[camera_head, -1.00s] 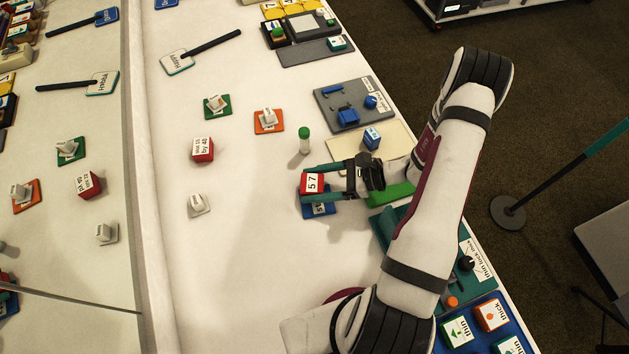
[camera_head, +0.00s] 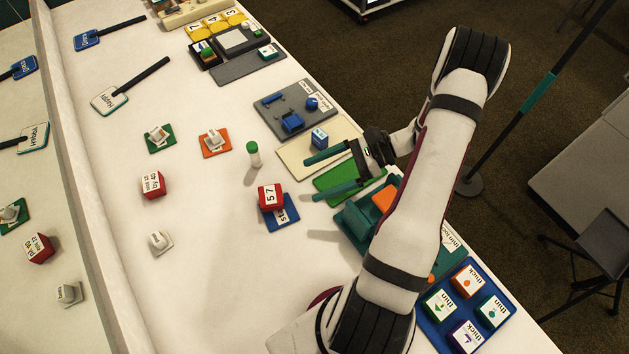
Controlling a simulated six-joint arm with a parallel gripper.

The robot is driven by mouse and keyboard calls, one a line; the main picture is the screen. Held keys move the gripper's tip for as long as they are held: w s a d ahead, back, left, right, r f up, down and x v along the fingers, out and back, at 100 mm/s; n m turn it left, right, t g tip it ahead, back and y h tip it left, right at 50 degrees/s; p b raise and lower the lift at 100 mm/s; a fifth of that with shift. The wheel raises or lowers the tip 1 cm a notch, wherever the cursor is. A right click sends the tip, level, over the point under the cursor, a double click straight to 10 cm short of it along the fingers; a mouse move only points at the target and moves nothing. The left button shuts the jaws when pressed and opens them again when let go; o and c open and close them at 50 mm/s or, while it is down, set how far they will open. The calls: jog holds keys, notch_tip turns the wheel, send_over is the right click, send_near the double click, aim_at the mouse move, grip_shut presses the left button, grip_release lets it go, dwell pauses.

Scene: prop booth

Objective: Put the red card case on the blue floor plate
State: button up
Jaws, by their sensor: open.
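A red case (camera_head: 270,197) with a white top marked "57" rests on the blue floor plate (camera_head: 283,218), covering its upper left part; part of the plate's lettering shows beside it. My gripper (camera_head: 314,177) is to the right of the case, fingers spread and pointing left. It is open and empty, apart from the case. A second red block (camera_head: 152,185) with lettering on its white face stands alone on the white table to the left.
A white-bodied, green-capped bottle (camera_head: 254,155) stands above the case. A green plate (camera_head: 345,181) lies under the gripper; a cream plate with a blue block (camera_head: 319,138) is beyond. A mirror at left repeats the table. The table's middle is clear.

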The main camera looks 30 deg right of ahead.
jog(key=s+a+r+n+g+h, duration=0.35)
jog(key=a+r+n+g, duration=0.25)
jog(key=a+r+n, duration=0.35)
jog(key=s+a+r+n+h, duration=0.3)
jog(key=s, duration=0.2)
jog(key=s+a+r+n+t+h, duration=0.1)
jog(key=s+a+r+n+h, duration=0.2)
jog(key=s, duration=0.3)
jog(key=shift+s+a+r+n+h, duration=0.15)
jog(key=shift+a+r+n+h, duration=0.2)
jog(key=shift+n+h, duration=0.25)
